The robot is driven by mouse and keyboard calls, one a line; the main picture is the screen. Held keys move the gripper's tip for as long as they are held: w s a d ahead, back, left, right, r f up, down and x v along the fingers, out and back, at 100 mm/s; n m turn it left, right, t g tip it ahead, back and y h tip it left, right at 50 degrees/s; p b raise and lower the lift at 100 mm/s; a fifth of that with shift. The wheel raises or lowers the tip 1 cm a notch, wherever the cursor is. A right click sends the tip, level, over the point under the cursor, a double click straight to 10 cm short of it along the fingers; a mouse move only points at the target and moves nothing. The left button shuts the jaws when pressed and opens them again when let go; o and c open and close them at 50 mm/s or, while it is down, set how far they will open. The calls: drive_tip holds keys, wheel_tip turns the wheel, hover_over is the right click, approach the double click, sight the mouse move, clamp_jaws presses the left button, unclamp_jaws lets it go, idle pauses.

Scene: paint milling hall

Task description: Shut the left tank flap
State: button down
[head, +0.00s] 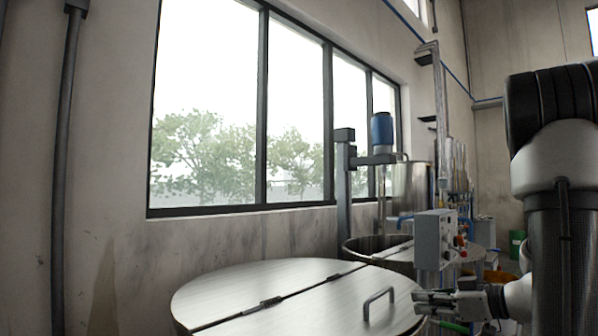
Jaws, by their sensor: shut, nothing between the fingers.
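The near tank has a round metal lid in two halves, split by a hinged seam. The far half (262,284) lies flat. The flap with a bar handle (335,308) is on the near right side of the seam and also lies flat, level with the other half. Its handle (378,299) stands up near its right edge. My gripper (422,301) is shut and empty at the right rim of this flap, right of the handle, fingers pointing left. I cannot tell whether it touches the rim. The near edge of the lid is cut off by the picture.
A second tank (352,252) stands behind, partly open, under a mixer with a blue motor (382,132). A grey control box (434,236) stands between the tanks and my arm. A windowed wall runs along the left.

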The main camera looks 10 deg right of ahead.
sight(413, 332)
drive_tip(key=f, duration=0.7)
drive_tip(key=shift+s+d, duration=0.2)
drive_tip(key=shift+s, duration=0.05)
